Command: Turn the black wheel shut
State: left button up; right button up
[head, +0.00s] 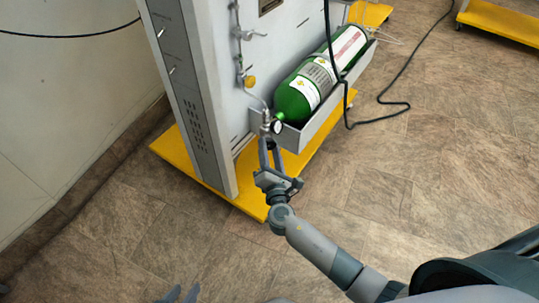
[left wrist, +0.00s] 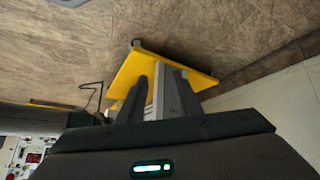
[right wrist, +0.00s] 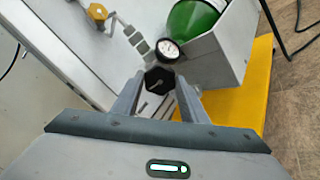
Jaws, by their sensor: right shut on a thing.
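The black wheel (right wrist: 158,80) is a small dark knob facing the camera in the right wrist view, just below the round white gauge (right wrist: 167,49). My right gripper (right wrist: 158,88) is shut on it, one finger on each side. In the head view my right gripper (head: 268,142) reaches the valve fittings at the near end of the green cylinder (head: 297,96), and the wheel is hard to make out between its fingers.
The cylinder lies in a grey tray (head: 320,125) on the side of a tall grey cabinet (head: 190,90) with a yellow base (head: 180,158). Black hose (head: 378,121) runs to the floor, which is clear in front.

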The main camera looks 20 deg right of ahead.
jog(key=shift+f+m, duration=0.25)
jog(key=shift+m, duration=0.05)
jog(key=shift+m+b, duration=0.9)
jog(key=shift+b, duration=0.15)
pick_arm(q)
jog(key=w+d+r+t+h+b, duration=0.25)
jog(key=w+d+r+t, duration=0.3)
jog(key=r+t, duration=0.35)
pick_arm(e)
jog(key=shift+m, duration=1.2)
jog(key=shift+m+b, duration=0.45)
jog(key=shift+m, duration=0.55)
jog(key=m+b, duration=0.1)
jog(key=m, duration=0.2)
jog(key=shift+b, duration=0.4)
jog(key=m+b, duration=0.1)
jog(key=m, duration=0.1)
jog(key=shift+r+m, duration=0.1)
jog(key=shift+m, duration=1)
pick_arm(q)
notch_tip(320, 180, up, 17)
jog(key=s+a+t+h, duration=0.2)
jog(key=t+h, duration=0.1)
jog(key=t, duration=0.5)
jog(key=shift+s+m+t+b, duration=0.3)
jog(key=shift+s+t, duration=0.05)
jog(key=shift+t, duration=0.05)
pick_arm(e)
jog(key=shift+m, duration=1.1)
